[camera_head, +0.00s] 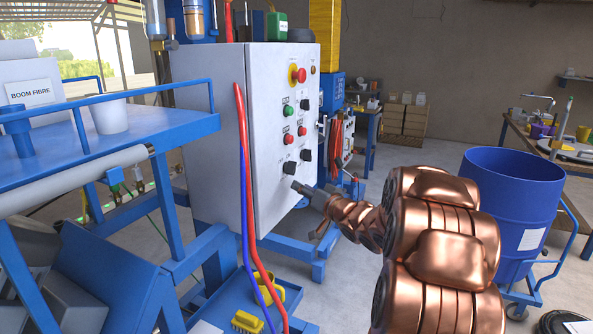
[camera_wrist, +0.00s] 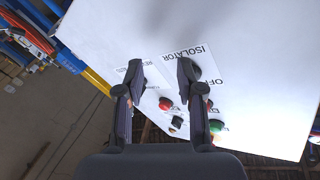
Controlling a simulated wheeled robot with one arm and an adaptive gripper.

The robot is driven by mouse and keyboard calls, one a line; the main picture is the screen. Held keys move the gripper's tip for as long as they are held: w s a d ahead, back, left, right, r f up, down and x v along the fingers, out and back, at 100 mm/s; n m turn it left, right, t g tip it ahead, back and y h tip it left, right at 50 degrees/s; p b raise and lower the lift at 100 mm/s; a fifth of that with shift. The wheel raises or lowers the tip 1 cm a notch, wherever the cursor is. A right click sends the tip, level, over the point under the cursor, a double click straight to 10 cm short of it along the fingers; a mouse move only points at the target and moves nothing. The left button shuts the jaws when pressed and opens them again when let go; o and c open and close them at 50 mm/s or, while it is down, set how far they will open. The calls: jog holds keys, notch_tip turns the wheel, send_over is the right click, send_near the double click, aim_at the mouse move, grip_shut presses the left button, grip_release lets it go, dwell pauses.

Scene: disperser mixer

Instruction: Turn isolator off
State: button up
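The white control panel (camera_head: 262,160) stands in the middle of the head view. The isolator is a black rotary knob, apparently the lower left one (camera_head: 289,167) on the panel face. In the wrist view the isolator knob (camera_wrist: 195,72) is partly hidden behind the right finger, beside the labels "ISOLATOR" and "OFF". Its exact turn angle is hard to tell. My gripper (camera_wrist: 158,68) is open and empty, its fingers pointing at the panel. In the head view my gripper (camera_head: 302,188) is just below the isolator knob. I cannot tell whether a finger touches it.
A second black knob (camera_head: 306,155) is close by at the right. Red and green buttons (camera_head: 288,110) and a red emergency stop (camera_head: 298,75) are above. Red and blue hoses (camera_head: 246,200) hang along the panel's left edge. A blue drum (camera_head: 510,200) stands right of my arm.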

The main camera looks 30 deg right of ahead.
aim_at(295, 170)
jog(key=shift+s+r+t+y, duration=1.35)
jog(key=shift+s+y, duration=0.25)
jog(key=shift+y, duration=0.8)
jog(key=p+x, duration=0.1)
jog(key=x, duration=0.2)
jog(key=p+x, duration=0.1)
jog(key=x, duration=0.1)
jog(key=shift+w+d+r+p, duration=0.1)
jog(key=shift+w+d+p, duration=0.05)
jog(key=shift+d+p, duration=0.2)
jog(key=shift+w+a+r, duration=0.1)
jog(key=shift+w+a, duration=0.05)
jog(key=shift+w, duration=0.5)
grip_shut()
